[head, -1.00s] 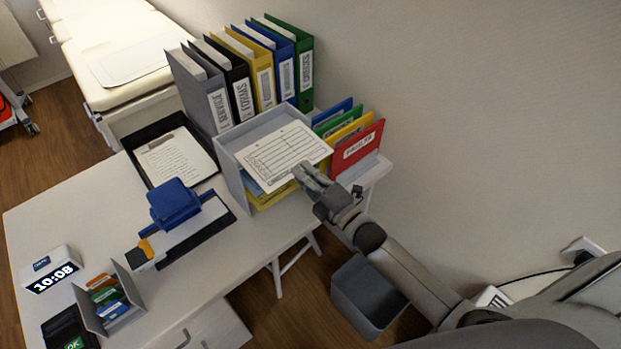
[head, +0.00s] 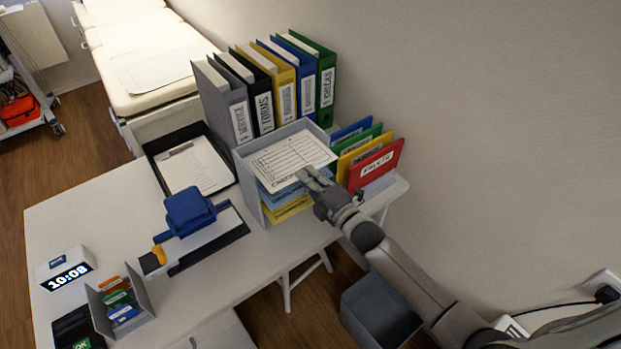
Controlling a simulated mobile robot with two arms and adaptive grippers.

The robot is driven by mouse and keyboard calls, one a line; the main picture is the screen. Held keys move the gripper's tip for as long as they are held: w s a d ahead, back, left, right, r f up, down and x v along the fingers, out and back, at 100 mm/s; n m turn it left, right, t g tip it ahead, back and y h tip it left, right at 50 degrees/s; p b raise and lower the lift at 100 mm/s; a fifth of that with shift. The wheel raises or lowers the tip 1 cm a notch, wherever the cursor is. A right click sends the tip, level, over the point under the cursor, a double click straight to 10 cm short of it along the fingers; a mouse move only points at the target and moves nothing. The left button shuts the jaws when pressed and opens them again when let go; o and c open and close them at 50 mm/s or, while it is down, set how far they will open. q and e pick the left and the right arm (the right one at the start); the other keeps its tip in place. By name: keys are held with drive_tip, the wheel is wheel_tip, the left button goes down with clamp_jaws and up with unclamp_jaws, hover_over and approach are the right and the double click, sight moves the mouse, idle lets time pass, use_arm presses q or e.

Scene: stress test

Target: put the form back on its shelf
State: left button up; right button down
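The form (head: 292,157) is a white sheet printed with a table. It lies roughly level in the top opening of the grey shelf unit (head: 249,191), above blue and yellow papers on lower levels. My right gripper (head: 304,176) is at the form's near edge, at the front of the unit, and appears shut on that edge. The fingertips partly hide the contact, and I cannot tell whether the sheet rests on the shelf. My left gripper is not in view.
Several binders (head: 287,88) stand behind the unit. Coloured folders (head: 375,167) stand close on its right. A clipboard in a black tray (head: 160,160), a blue hole punch (head: 190,210), a clock (head: 64,270) and a card holder (head: 145,309) occupy the desk. A grey bin (head: 378,312) is below.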

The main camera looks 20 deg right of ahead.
drive_tip(key=shift+w+a+b, duration=0.25)
drive_tip(key=shift+w+b, duration=0.05)
drive_tip(key=shift+w, duration=0.35)
idle(0.8)
drive_tip(key=c, duration=1.6)
unclamp_jaws()
drive_tip(key=shift+o, duration=0.2)
drive_tip(key=shift+s, duration=0.1)
drive_tip(key=v, duration=1.2)
